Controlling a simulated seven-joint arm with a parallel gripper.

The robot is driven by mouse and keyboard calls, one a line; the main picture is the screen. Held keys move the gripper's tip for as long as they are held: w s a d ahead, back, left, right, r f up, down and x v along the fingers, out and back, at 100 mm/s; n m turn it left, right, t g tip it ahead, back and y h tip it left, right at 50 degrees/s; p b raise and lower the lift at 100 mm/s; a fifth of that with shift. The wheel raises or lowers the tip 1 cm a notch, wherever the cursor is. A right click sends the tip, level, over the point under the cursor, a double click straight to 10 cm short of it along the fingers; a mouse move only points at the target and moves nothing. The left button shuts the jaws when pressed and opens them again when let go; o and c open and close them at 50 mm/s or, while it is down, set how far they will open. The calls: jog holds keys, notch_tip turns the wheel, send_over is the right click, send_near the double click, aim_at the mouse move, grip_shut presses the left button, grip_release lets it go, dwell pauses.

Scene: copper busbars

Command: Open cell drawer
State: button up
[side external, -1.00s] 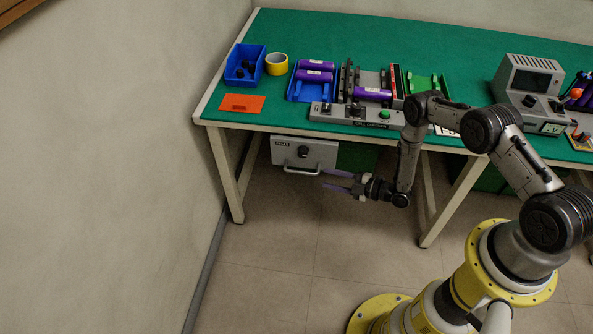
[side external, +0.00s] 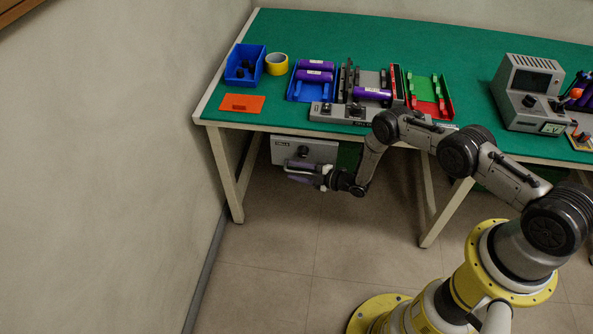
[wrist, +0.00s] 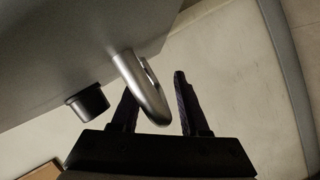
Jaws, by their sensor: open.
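The cell drawer (side external: 318,151) is a grey box under the left end of the bench, with a dark knob on its front. It appears closed. In the wrist view the drawer front (wrist: 75,50) fills the upper left, and its silver bar handle (wrist: 148,90) reaches between my two purple fingers. My gripper (side external: 290,171) is at the handle in the side view, its fingers open. In the wrist view my gripper (wrist: 157,90) has one finger on each side of the handle. I cannot tell whether either finger touches it.
The green-topped bench (side external: 395,35) stands above, with a blue bin (side external: 244,76), a tape roll (side external: 276,64), an orange card (side external: 242,103) and trays of purple cells. A bench leg (side external: 226,185) stands left of the drawer. The floor (side external: 290,245) in front is clear.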

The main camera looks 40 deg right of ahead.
grip_shut()
dwell(1.4)
